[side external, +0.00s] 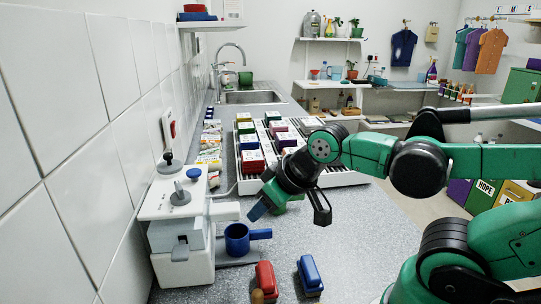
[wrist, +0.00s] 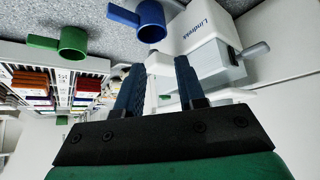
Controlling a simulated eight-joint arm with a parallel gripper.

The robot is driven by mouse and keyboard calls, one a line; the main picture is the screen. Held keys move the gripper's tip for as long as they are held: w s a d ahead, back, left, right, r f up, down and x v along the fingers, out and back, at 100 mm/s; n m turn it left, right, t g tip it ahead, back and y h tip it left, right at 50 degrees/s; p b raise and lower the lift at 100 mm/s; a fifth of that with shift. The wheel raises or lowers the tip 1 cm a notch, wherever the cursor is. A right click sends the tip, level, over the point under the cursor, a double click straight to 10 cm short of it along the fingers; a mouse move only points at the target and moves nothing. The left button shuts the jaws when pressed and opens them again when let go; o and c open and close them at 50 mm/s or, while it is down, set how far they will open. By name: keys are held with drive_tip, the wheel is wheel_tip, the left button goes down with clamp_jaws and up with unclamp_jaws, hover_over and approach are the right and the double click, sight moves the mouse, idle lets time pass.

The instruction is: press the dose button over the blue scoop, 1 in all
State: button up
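The white dispenser (side external: 178,225) stands against the tiled wall; it also shows in the wrist view (wrist: 207,35). I cannot tell for certain which is the dose button. The blue scoop (side external: 237,240) sits upright at the dispenser's front, handle to the right; it also shows in the wrist view (wrist: 152,22). My gripper (side external: 290,212) is right of the dispenser, above the counter, touching neither. Its two dark blue fingers stand apart and empty in the wrist view (wrist: 159,66).
A green scoop (wrist: 72,42) lies near the white rack (side external: 330,178) of coloured packs. A red block (side external: 265,277) and a blue block (side external: 309,274) lie at the counter front. The sink (side external: 252,97) is farther back. Counter (side external: 365,240) right of the blocks is clear.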

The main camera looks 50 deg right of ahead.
clamp_jaws()
idle(1.6)
